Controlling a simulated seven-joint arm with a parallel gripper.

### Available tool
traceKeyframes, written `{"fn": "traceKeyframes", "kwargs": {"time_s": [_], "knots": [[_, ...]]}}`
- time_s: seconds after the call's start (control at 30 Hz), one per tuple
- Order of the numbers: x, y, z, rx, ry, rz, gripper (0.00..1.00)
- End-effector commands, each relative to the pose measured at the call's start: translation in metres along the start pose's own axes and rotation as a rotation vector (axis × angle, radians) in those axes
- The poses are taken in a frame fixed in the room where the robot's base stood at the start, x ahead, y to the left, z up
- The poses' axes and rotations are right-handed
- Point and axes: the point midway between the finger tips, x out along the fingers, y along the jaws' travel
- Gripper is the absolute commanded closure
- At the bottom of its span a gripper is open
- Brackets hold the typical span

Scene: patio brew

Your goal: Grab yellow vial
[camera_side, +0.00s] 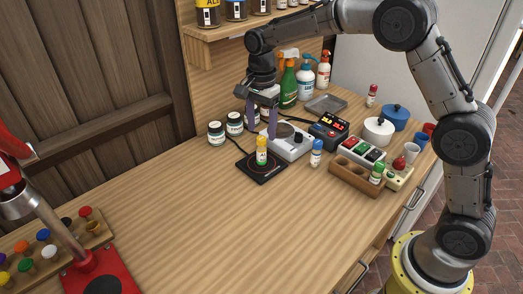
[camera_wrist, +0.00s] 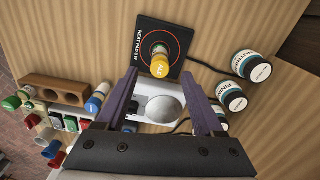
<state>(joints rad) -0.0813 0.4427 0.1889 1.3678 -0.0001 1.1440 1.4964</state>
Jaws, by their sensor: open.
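The yellow vial (camera_side: 262,150) has a yellow cap and stands upright on the black heat pad (camera_side: 278,170). In the wrist view the vial (camera_wrist: 160,62) is near the top centre, on the heat pad (camera_wrist: 147,32), beyond my fingertips. My gripper (camera_side: 262,124) is open and empty, its purple fingers pointing down over the white device with a round plate (camera_side: 297,145), behind the vial. In the wrist view my gripper (camera_wrist: 162,82) has its fingers spread wide on either side of that device. The fingers are apart from the vial.
A blue-capped vial (camera_side: 316,153) stands right of the pad. A wooden rack (camera_side: 352,179) with a green-capped vial (camera_side: 377,172) is further right. Several jars (camera_side: 216,133) stand left of my gripper, and spray bottles (camera_side: 289,85) behind. The table's front is clear.

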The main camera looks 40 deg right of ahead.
Motion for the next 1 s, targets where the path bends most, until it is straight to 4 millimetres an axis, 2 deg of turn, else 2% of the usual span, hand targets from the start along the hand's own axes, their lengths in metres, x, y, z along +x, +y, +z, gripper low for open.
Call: {"fn": "traceKeyframes", "kwargs": {"time_s": [0.17, 0.5, 0.8, 1.0], "knots": [[0.011, 0.0, 0.0, 0.0, 0.0, 0.0, 0.31], [0.054, 0.0, 0.0, 0.0, 0.0, 0.0, 0.31], [0.057, 0.0, 0.0, 0.0, 0.0, -0.001, 0.31], [0.057, 0.0, 0.0, 0.0, 0.0, -0.001, 0.67]]}}
